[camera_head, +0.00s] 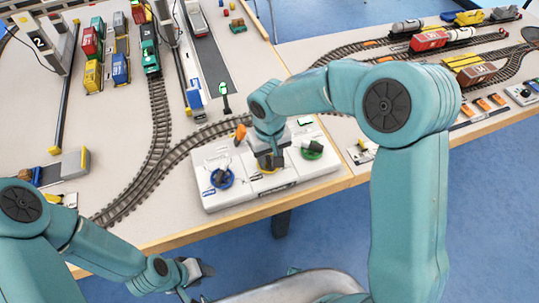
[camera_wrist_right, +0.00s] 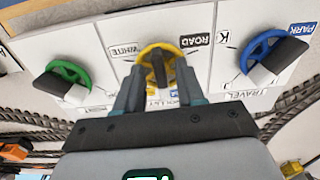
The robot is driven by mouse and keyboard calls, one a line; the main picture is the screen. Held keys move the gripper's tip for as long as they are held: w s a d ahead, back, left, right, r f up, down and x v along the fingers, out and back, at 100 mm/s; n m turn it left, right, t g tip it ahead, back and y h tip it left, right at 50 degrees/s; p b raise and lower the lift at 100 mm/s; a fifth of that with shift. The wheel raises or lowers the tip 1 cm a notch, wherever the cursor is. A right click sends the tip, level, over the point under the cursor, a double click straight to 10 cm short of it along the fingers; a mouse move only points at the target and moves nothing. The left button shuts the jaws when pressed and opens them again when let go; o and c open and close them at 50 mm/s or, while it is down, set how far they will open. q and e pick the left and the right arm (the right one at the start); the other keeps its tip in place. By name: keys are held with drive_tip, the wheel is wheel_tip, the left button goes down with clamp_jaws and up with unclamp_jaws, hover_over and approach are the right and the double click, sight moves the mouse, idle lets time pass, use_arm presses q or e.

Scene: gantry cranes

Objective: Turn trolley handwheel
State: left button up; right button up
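The yellow handwheel (camera_head: 276,167) is the middle one of three on a white control panel (camera_head: 243,197). In the right wrist view the yellow handwheel (camera_wrist_right: 144,53) has a dark bar across its middle and a partly hidden label ending like "TROLLEY" beside it. My right gripper (camera_wrist_right: 159,68) is close over this wheel. Its two fingers are apart, one on each side of the dark bar, with a gap visible; contact is unclear. My left gripper (camera_head: 198,272) is low, in front of the table edge, and its finger opening is unclear.
A blue handwheel (camera_head: 221,178) and a green handwheel (camera_head: 312,150) flank the yellow one closely. Curved rails (camera_head: 158,128) run behind the panel. The wooden table edge (camera_head: 300,195) is just in front.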

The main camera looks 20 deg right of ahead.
clamp_jaws()
drive_tip(key=shift+w+a+f+m+b, duration=0.1)
drive_tip(key=shift+f+m+b, duration=0.05)
drive_tip(key=shift+m+b, duration=1.85)
drive_tip(key=shift+m, duration=0.2)
drive_tip(key=m+b, duration=0.1)
drive_tip(key=m, duration=0.2)
drive_tip(key=shift+a+b, duration=0.15)
drive_tip(key=shift+b, duration=0.25)
drive_tip(key=shift+w+r+m+b, duration=0.15)
drive_tip(key=shift+m+b, duration=0.5)
drive_tip(key=shift+m, duration=1.25)
drive_tip(key=shift+r, duration=0.1)
